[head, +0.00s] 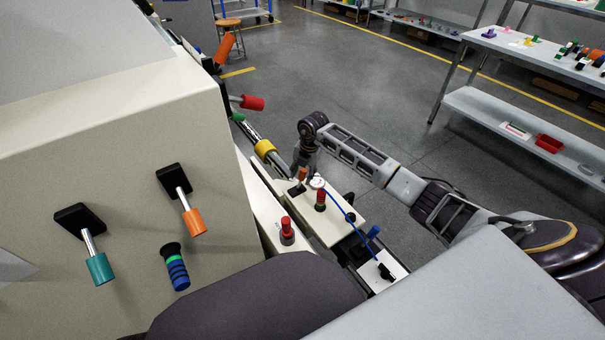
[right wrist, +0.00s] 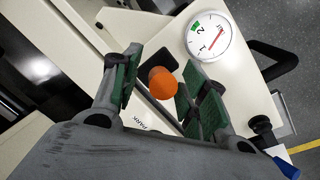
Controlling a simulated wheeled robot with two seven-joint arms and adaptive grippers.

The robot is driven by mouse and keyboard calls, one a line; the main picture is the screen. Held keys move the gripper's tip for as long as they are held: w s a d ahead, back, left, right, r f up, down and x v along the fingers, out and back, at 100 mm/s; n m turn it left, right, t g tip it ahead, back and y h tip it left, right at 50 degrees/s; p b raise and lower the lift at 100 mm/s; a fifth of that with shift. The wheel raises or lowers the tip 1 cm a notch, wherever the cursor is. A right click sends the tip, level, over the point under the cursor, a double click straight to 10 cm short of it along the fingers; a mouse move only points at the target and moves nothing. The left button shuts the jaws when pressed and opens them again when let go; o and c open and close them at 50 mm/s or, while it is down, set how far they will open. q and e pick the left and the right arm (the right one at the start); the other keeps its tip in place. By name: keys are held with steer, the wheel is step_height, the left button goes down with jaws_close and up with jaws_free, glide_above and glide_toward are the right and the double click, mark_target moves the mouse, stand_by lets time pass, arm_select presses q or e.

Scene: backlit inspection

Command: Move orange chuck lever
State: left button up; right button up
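An orange-knobbed lever (head: 302,174) stands on the cream control box, right below my right gripper (head: 306,160). The right wrist view shows its orange knob (right wrist: 163,83) between the two green-padded fingers of my right gripper (right wrist: 160,75). The fingers are apart, with a gap on the left of the knob; whether the right finger touches it I cannot tell. The lever's shaft is mostly hidden below the knob. The marking "PARK" shows on the panel near it. My left gripper is not in view.
A round gauge (right wrist: 209,36) sits close beside the fingers. A red knob (head: 320,200), another red knob (head: 287,230) and a blue-handled lever (head: 370,236) are nearby. The large cream machine (head: 110,150) with several levers fills the left. Open floor lies beyond.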

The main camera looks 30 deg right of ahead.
jaws_close()
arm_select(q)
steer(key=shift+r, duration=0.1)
arm_select(e)
steer(key=shift+d, duration=0.15)
steer(key=shift+d+f+y+p, duration=0.1)
steer(key=shift+d+y+p, duration=0.2)
steer(key=shift+y, duration=0.2)
steer(key=shift+d+f+y, duration=0.15)
steer(key=shift+d+y, duration=0.05)
steer(key=shift+y, duration=0.2)
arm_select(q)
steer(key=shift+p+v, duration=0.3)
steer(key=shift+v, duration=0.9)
arm_select(e)
steer(key=shift+w+d+f+y, duration=0.15)
steer(key=shift+d+y, duration=0.15)
steer(key=shift+y, duration=0.1)
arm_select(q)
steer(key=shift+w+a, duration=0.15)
arm_select(e)
steer(key=shift+o, duration=0.5)
jaws_free()
steer(key=shift+d, duration=0.1)
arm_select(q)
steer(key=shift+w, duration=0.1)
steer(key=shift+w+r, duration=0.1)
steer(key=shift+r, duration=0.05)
